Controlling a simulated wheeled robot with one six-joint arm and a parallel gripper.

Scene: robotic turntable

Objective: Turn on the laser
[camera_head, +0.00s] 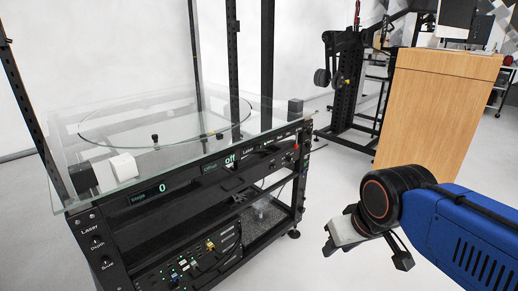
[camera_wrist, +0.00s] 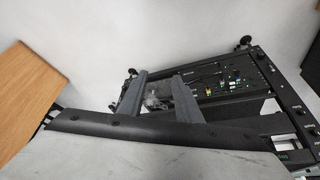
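The turntable rig (camera_head: 150,215) is a black frame with a glass top, on the left in the head view. Its front rail has a small display reading "off" (camera_head: 229,160) beside a "Laser" label (camera_head: 248,150). Another "Laser" label (camera_head: 90,229) sits at the left corner above small knobs (camera_head: 97,243). Which control switches the laser is not clear. My gripper (camera_head: 329,241) is right of the rig, apart from it. In the wrist view its two fingers stand apart with nothing held between them (camera_wrist: 156,75); the rig's panel (camera_wrist: 215,85) shows beyond, tilted.
A wooden cabinet (camera_head: 430,115) stands behind my arm at the right, and a wooden surface (camera_wrist: 28,90) shows at the left in the wrist view. Black equipment (camera_head: 345,85) stands at the back. Floor between rig and gripper is clear.

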